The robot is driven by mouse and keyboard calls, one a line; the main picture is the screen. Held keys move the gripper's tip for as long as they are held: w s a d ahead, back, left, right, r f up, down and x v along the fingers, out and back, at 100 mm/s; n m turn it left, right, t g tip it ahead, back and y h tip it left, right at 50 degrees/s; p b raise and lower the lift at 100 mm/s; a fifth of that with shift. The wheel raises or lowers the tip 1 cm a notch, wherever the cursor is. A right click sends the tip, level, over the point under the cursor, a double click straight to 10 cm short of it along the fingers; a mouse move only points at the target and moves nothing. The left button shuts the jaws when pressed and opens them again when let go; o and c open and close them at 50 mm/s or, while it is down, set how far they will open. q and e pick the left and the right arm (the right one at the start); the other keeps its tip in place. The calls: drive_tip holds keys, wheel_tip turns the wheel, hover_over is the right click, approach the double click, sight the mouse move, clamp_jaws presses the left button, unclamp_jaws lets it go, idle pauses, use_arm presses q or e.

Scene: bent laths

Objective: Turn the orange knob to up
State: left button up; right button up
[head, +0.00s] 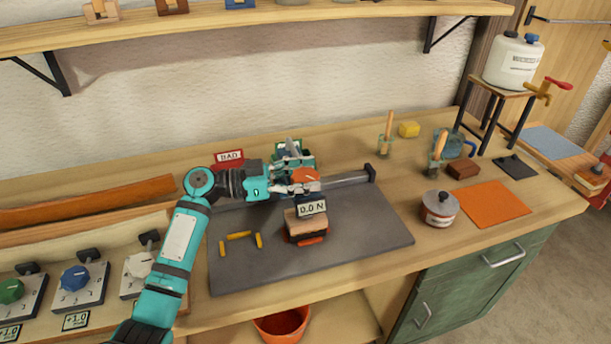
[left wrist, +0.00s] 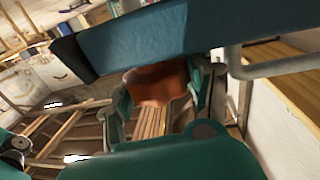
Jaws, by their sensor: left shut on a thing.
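The orange knob (head: 306,174) sits on the teal device (head: 291,153) on the bench, behind the display reading 0.0 N (head: 312,208). My left arm comes in from the left, and my left gripper (head: 294,182) is at the knob. In the left wrist view the orange knob (left wrist: 156,84) lies between the two teal fingers of my left gripper (left wrist: 160,97), which are shut on it. The fingers partly hide the knob, so I cannot tell which way it points. My right gripper is not in view.
A dark grey mat (head: 345,238) lies under the device, with a rail (head: 345,180) running right and yellow pieces (head: 239,236) in front. A panel with several other knobs, one blue (head: 75,278), stands at left.

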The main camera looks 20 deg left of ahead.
use_arm(q)
drive_tip(key=shift+t, duration=0.3)
drive_tip(key=shift+n+t+y+b, duration=0.4)
drive_tip(key=shift+n+t+y, duration=0.5)
drive_tip(key=shift+n+t, duration=0.2)
drive_tip(key=shift+s+r+n+t+y+p, duration=0.1)
drive_tip(key=shift+n+t+y+p, duration=0.25)
drive_tip(key=shift+n+t+y, duration=0.7)
drive_tip(key=n+t+y+p, duration=0.2)
drive_tip(key=y+p, duration=0.1)
drive_tip(key=p, duration=0.1)
drive_tip(key=n+t+y+p, duration=0.2)
drive_tip(key=n+y+p, duration=0.1)
drive_tip(key=y+p, duration=0.1)
drive_tip(key=shift+r, duration=0.2)
drive_tip(key=shift+f+n+t+y+p, duration=0.3)
drive_tip(key=shift+n+y+p, duration=0.35)
drive_tip(key=shift+y+p, duration=0.3)
drive_tip(key=o, duration=0.9)
